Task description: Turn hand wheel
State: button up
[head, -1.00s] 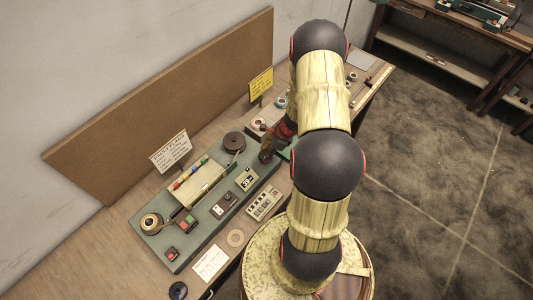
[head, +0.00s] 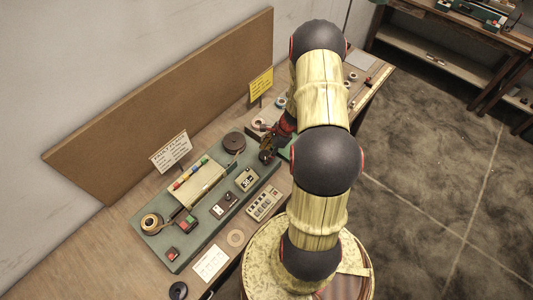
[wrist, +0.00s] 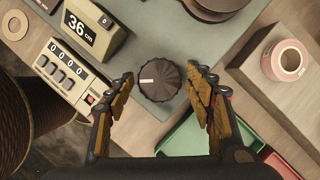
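The hand wheel, a dark ribbed knob with a white mark (wrist: 158,80), sits on the green machine plate (wrist: 180,132) in the middle of the wrist view. The white mark points left in that view. My gripper (wrist: 164,92) is open, with one ridged finger on each side of the wheel and visible gaps to it. The fingertips reach about level with the wheel. In the head view my gripper (head: 268,152) is at the plate's right end, where it and my arm hide most of the wheel.
A brown spool (head: 235,142) stands beside the wheel. A 36 cm display (wrist: 92,28) and a counter box (wrist: 70,72) are close on the left in the wrist view. A pink tape roll (wrist: 285,60) and a green tray (wrist: 188,136) lie to the right. A yellow sign (head: 261,84) stands behind.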

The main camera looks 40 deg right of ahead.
jog(key=shift+o, duration=0.8)
jog(key=shift+r, duration=0.1)
jog(key=v, duration=1.1)
jog(key=shift+d+r, duration=0.2)
jog(key=shift+r, duration=0.15)
jog(key=shift+s, duration=0.15)
